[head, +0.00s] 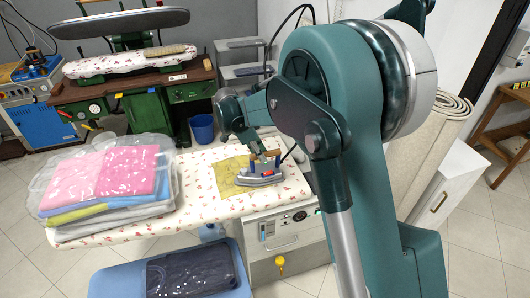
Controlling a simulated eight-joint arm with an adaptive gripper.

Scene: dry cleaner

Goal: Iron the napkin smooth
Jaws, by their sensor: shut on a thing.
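A yellow patterned napkin (226,178) lies on the white floral ironing board (196,209). A grey iron (250,180) with blue and red parts and a brown handle rests over the right part of the napkin and hides some of it. My gripper (264,160) is shut on the iron at its handle. The fingertips are small and partly hidden by my arm. I cannot tell whether the iron's sole touches the cloth, or how wrinkled the napkin is.
A stack of plastic-wrapped folded clothes (100,185) stands on the left of the board. A dark wrapped garment lies on a blue surface (120,283) in front. A green pressing machine (145,104) and a blue bin (202,128) stand behind. A white cabinet (446,190) is at right.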

